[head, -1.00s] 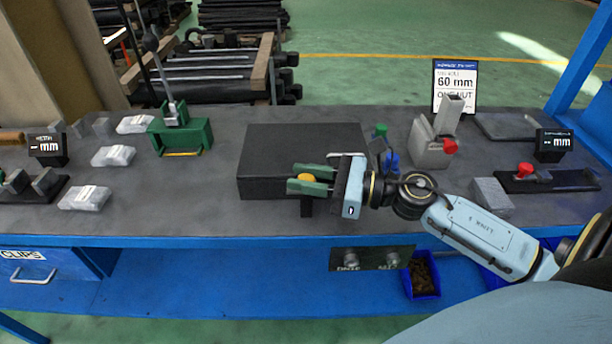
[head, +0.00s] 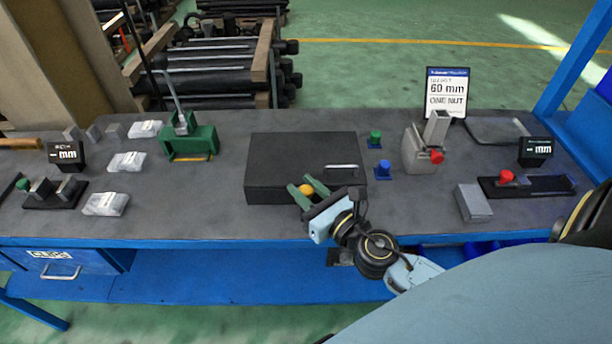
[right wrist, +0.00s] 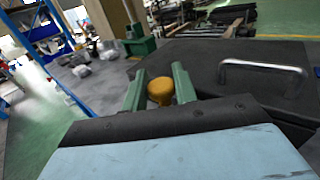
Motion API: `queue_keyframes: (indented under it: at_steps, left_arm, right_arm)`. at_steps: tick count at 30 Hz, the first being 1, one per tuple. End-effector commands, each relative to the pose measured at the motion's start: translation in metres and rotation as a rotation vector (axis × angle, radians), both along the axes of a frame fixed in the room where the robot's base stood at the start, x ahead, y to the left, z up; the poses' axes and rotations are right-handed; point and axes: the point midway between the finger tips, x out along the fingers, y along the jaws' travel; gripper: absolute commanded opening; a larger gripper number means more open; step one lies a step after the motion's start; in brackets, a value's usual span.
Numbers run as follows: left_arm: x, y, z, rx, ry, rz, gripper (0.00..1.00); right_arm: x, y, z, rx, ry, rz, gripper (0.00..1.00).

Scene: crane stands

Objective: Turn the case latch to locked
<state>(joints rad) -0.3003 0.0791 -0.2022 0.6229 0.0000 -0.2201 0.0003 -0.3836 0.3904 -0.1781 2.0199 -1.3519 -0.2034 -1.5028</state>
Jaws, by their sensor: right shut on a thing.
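The black case (head: 290,160) lies on the grey bench top, with a metal handle (head: 342,167) on its lid; the handle also shows in the right wrist view (right wrist: 262,66). The yellow latch knob (head: 306,189) is at the case's front edge. My right gripper (head: 305,188) has its green fingers on either side of the knob and is shut on it. In the right wrist view the knob (right wrist: 160,91) sits between the two fingers. The latch's part below the knob is hidden. My left gripper is not in view.
A green knob (head: 375,137) and a blue one (head: 383,168) stand right of the case. A grey block with a red knob (head: 418,152), a sign (head: 446,92) and a grey box (head: 472,203) are further right. A green fixture (head: 190,142) stands left.

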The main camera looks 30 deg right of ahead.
Motion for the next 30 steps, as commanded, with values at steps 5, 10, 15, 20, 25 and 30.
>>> queue_keyframes:
  at_steps: [5, 10, 15, 20, 25, 30]
  left_arm:
    - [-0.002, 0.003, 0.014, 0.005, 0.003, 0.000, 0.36]
    - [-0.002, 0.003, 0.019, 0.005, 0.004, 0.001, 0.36]
    - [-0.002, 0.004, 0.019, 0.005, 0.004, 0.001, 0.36]
    - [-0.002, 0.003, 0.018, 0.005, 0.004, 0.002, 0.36]
    - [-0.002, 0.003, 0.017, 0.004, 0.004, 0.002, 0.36]
    - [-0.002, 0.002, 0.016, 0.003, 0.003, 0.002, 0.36]
  right_arm:
    - [0.001, 0.001, 0.003, 0.008, -0.001, -0.173, 0.05]
    - [0.001, 0.001, 0.002, 0.005, -0.002, -0.334, 0.05]
    - [0.001, 0.001, 0.001, 0.005, -0.003, -0.493, 0.05]
    - [0.002, 0.001, 0.001, 0.004, -0.004, -0.632, 0.05]
    - [0.001, 0.001, 0.001, 0.004, -0.003, -0.754, 0.05]
    - [0.001, 0.000, 0.001, 0.002, -0.004, -0.843, 0.05]
